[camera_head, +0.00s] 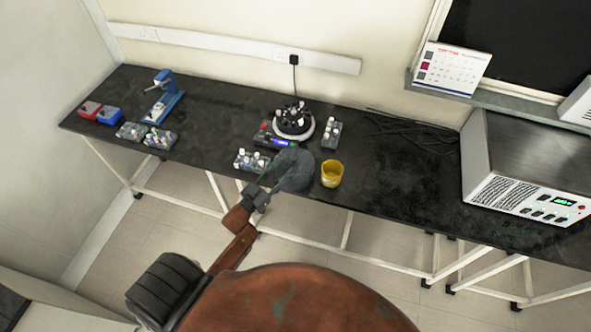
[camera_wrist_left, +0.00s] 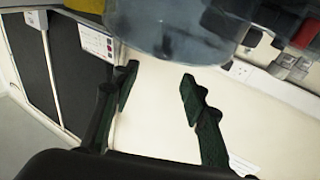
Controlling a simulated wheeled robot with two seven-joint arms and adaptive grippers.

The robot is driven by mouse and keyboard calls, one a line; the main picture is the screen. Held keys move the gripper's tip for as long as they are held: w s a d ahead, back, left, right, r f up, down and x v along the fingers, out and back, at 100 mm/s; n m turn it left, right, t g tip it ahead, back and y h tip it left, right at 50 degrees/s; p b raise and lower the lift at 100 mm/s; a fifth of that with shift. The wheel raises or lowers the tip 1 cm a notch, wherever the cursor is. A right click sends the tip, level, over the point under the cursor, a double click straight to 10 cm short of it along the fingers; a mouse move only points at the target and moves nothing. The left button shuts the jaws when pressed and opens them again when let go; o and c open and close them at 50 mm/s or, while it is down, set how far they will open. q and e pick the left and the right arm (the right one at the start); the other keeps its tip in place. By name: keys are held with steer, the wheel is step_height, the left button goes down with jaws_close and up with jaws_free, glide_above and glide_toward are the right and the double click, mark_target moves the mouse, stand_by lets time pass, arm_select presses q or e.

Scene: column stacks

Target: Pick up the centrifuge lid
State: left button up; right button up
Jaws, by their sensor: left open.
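The centrifuge lid (camera_head: 298,178) is a translucent grey-blue dome on the black bench, near its front edge and just left of the yellow cup. My left gripper (camera_head: 281,163) reaches in from the front left, and its dark fingers overlap the lid's left side in the head view. In the left wrist view the lid (camera_wrist_left: 180,32) fills the top, beyond the fingertips. The left gripper (camera_wrist_left: 157,83) is open there, with only pale background between its fingers. I cannot tell whether a finger touches the lid. The centrifuge (camera_head: 294,122), with its black rotor exposed, stands behind the lid.
A yellow cup (camera_head: 331,174) stands close on the lid's right. Tube racks (camera_head: 250,160) (camera_head: 331,135) flank the centrifuge. A blue stand (camera_head: 166,97) and small boxes (camera_head: 108,116) are at the left. Cables (camera_head: 410,130) and a large metal unit (camera_head: 525,170) are at the right.

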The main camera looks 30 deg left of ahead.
mark_target(291, 161)
arm_select(q)
steer(key=shift+f+b, duration=0.45)
steer(key=shift+f, duration=0.5)
steer(key=shift+w, duration=0.2)
steer(key=shift+w+d+r, duration=0.1)
steer(key=shift+w+r, duration=0.05)
steer(key=shift+w, duration=0.25)
steer(key=b+x, duration=0.2)
steer(key=x, duration=0.3)
steer(key=shift+w, duration=0.25)
steer(key=shift+w+d, duration=0.1)
steer(key=shift+w, duration=0.3)
steer(key=shift+r, duration=0.1)
arm_select(e)
steer(key=f, duration=0.4)
steer(key=shift+s, duration=0.35)
arm_select(q)
jaws_close()
